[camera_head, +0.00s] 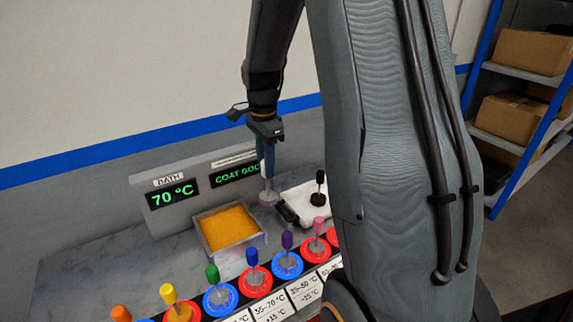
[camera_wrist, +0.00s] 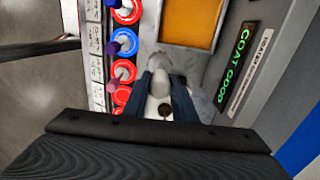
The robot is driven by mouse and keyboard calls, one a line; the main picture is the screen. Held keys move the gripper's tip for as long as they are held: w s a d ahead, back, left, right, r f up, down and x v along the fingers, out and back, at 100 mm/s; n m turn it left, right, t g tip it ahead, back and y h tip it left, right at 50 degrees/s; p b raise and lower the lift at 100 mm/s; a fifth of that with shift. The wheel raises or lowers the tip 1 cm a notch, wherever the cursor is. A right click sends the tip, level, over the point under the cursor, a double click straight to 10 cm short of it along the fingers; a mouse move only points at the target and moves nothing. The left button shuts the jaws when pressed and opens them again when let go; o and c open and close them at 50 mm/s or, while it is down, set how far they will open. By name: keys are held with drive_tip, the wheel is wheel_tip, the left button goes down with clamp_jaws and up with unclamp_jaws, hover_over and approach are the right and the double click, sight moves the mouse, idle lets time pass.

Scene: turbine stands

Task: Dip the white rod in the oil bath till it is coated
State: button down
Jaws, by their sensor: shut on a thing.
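My gripper (camera_head: 267,170) points down, shut on a rod with a pale, rounded end (camera_head: 268,198), just right of the oil bath. In the wrist view the whitish rod (camera_wrist: 161,84) sits between the two blue fingers of my gripper (camera_wrist: 168,95). Most of its shaft is hidden by the fingers. The rod's end is outside the bath. A display (camera_wrist: 243,68) reads COAT GOOD.
Another display (camera_head: 172,192) reads 70 °C. Several colour-topped rods, such as the blue-topped one (camera_head: 252,262), stand in a row of red and blue rings in front. A black-topped rod (camera_head: 318,180) stands at a white pad (camera_head: 298,200) on the right.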

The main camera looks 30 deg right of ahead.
drive_tip(key=w+a+b, duration=0.3)
drive_tip(key=w+a, duration=0.4)
drive_tip(key=a, duration=0.5)
wheel_tip(320, 180, down, 8)
drive_tip(key=b, duration=0.3)
drive_tip(key=shift+w+f, duration=0.15)
drive_tip(key=shift+f, duration=0.1)
wheel_tip(320, 180, down, 8)
drive_tip(key=b, duration=0.3)
drive_tip(key=shift+r+b, duration=0.15)
drive_tip(key=shift+b, duration=0.15)
idle(0.7)
